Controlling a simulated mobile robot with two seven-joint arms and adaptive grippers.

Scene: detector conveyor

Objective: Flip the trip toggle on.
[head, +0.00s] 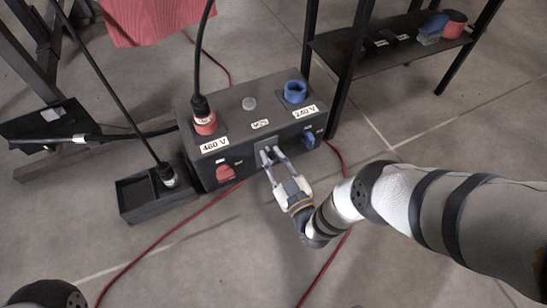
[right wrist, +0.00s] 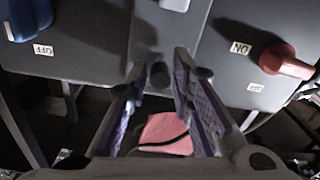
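A dark grey power box (head: 240,113) stands on the floor. The trip toggle (right wrist: 158,76) looks like a short dark knob on a plate (head: 264,145) at the middle of the box's front. My right gripper (head: 271,155) is at this plate, its two fingers apart. In the right wrist view, the fingertips of the right gripper (right wrist: 162,68) are on either side of the toggle, with a gap visible; contact cannot be told. In the head view the fingers hide most of the toggle, so its position is unclear. My left gripper is not in view.
The front also carries a red rotary switch (head: 225,173) and a blue one (head: 308,140). A black plug is in the red socket (head: 204,123); the blue socket (head: 295,92) looks empty. A black tray (head: 142,197) is left, a shelf (head: 385,50) behind right. Red cables cross the floor.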

